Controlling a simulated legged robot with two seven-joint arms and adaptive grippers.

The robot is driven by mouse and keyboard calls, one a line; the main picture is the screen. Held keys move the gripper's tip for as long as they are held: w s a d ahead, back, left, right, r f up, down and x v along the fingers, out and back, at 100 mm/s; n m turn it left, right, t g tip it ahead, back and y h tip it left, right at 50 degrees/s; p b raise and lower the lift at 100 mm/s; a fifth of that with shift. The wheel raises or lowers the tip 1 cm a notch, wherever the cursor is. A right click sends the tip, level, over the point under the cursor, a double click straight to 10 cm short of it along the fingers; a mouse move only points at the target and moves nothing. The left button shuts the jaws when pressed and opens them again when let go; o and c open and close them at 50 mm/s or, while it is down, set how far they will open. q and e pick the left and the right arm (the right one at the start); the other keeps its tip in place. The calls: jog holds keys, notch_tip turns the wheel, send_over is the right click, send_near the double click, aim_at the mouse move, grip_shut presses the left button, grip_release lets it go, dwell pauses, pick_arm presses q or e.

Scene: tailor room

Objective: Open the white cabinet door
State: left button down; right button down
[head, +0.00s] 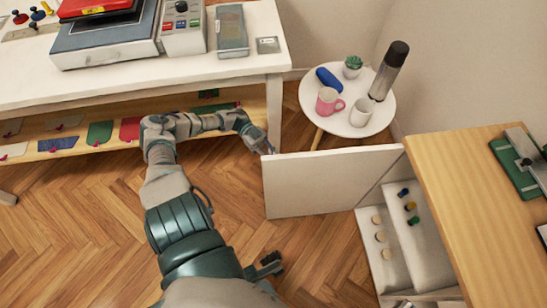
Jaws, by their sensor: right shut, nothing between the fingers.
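The white cabinet door (330,184) stands swung out from the cabinet, its free edge at the left and its hinge side at the right, by the wooden top (470,185). The cabinet interior (397,245) shows below the door, with small round pieces on its white shelves. My right gripper (264,147) is shut and empty, close to the upper free corner of the door; I cannot tell whether it touches.
A white table (265,58) with devices on top and a lower wooden shelf stands at upper left. Floor left of the door is clear.

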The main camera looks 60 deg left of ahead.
pick_arm(q)
jog(key=c, duration=1.2)
grip_release()
jog(key=shift+c, duration=0.2)
jog(key=shift+d, duration=0.2)
jog(key=shift+s+a, duration=0.1)
jog(key=shift+a, duration=0.1)
jog(key=s+a, duration=0.2)
jog(key=a, duration=0.9)
jog(key=shift+a, duration=0.3)
pick_arm(e)
jog(key=shift+d+r, duration=0.1)
jog(key=shift+d, duration=0.15)
pick_arm(q)
jog(key=shift+f, duration=0.1)
pick_arm(e)
jog(key=shift+a, duration=0.2)
